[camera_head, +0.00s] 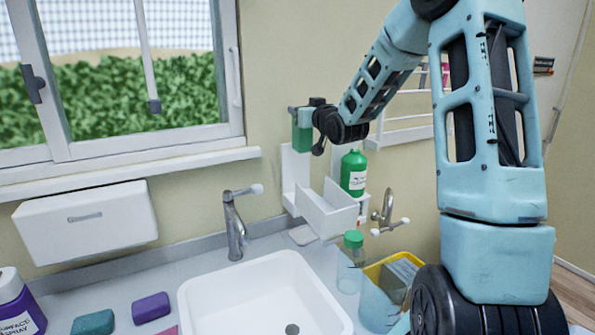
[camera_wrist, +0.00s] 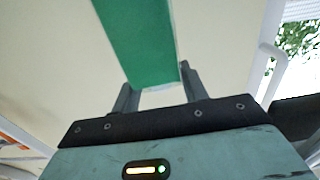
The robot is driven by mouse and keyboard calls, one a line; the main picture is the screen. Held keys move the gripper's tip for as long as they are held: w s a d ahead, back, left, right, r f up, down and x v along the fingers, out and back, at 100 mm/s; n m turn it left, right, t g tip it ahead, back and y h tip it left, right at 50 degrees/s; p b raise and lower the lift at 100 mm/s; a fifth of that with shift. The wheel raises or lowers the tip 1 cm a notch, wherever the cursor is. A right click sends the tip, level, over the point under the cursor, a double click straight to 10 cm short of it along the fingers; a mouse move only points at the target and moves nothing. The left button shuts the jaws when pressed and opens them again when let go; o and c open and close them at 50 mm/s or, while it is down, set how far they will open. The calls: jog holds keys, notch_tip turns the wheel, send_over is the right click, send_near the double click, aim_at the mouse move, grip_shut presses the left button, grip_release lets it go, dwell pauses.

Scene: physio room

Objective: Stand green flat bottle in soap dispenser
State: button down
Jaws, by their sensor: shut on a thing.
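My gripper (camera_head: 303,110) is shut on the green flat bottle (camera_head: 302,137), which hangs upright below the fingers near the wall. In the wrist view the bottle (camera_wrist: 140,40) is a plain green slab between the two fingers (camera_wrist: 158,92). The white soap dispenser (camera_head: 326,213) is fixed to the wall, with a tall back plate and an open box at the front. The bottle is at the top of the back plate, above the box. Whether it touches the plate cannot be told. The inside of the box is mostly hidden.
Below are a sink (camera_head: 258,290), another tap (camera_head: 236,225), a clear green-capped bottle (camera_head: 350,262) and a yellow-rimmed bin (camera_head: 374,272). A white wall box (camera_head: 85,222) hangs left.

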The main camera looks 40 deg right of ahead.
notch_tip(320, 180, down, 14)
jog(key=p, duration=0.3)
jog(key=shift+f, duration=0.45)
jog(key=shift+f, duration=0.15)
jog(key=c, duration=0.8)
grip_release()
jog(key=shift+o, duration=0.2)
